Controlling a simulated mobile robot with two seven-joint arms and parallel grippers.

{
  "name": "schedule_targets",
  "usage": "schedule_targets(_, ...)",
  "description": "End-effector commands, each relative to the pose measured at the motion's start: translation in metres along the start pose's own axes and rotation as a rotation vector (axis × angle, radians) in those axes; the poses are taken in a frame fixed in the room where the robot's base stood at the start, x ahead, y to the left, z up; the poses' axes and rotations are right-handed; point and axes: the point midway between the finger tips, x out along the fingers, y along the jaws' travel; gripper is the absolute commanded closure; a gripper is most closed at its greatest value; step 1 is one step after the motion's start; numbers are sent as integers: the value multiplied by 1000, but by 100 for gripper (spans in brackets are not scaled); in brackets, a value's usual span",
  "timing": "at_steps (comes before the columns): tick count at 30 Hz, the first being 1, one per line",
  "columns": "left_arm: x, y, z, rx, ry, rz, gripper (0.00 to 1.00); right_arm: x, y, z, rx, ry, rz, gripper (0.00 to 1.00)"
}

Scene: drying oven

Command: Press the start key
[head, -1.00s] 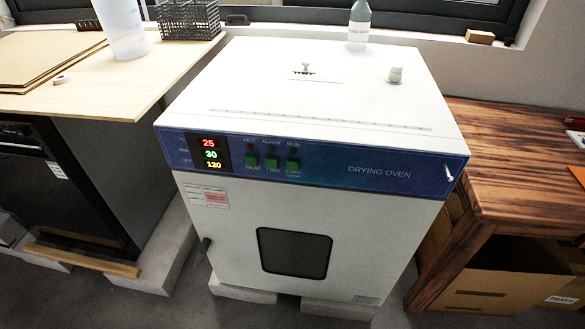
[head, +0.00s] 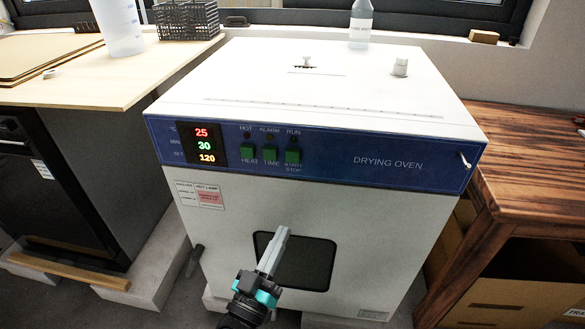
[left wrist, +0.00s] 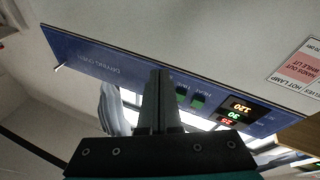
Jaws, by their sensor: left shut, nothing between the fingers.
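The start key, a green key marked START STOP (head: 293,157), is the rightmost of three green keys on the blue panel of the drying oven (head: 400,165). The RUN lamp (head: 293,141) above it looks dark. My left gripper (head: 283,231) is shut and empty, in front of the door window and below the key, apart from it in the head view. In the left wrist view my shut fingers (left wrist: 160,75) point towards the panel. Two green keys show beside them there; the start key seems hidden behind the fingers. My right gripper is not in view.
The display (head: 206,146) reads 25, 30 and 120. A bottle (head: 361,22) and a small white knob (head: 400,66) stand on the oven top. A wooden bench (head: 530,150) is at the right; a pale table (head: 70,85) is at the left.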

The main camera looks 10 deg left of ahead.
Motion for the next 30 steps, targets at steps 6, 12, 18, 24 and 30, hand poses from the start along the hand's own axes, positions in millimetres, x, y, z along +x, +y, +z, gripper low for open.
schedule_targets(6, 12, 30, -70, -60, 274, 105, 100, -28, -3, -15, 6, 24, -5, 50)
schedule_targets(12, 11, 44, -104, -90, 400, 158, 100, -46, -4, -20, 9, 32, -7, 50)
schedule_targets(18, 10, 47, -113, -96, 427, 170, 100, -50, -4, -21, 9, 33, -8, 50)
schedule_targets(24, 10, 47, -112, -95, 425, 169, 100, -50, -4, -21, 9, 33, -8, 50)
schedule_targets(30, 15, 45, -110, -94, 424, 168, 100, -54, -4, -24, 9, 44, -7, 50)
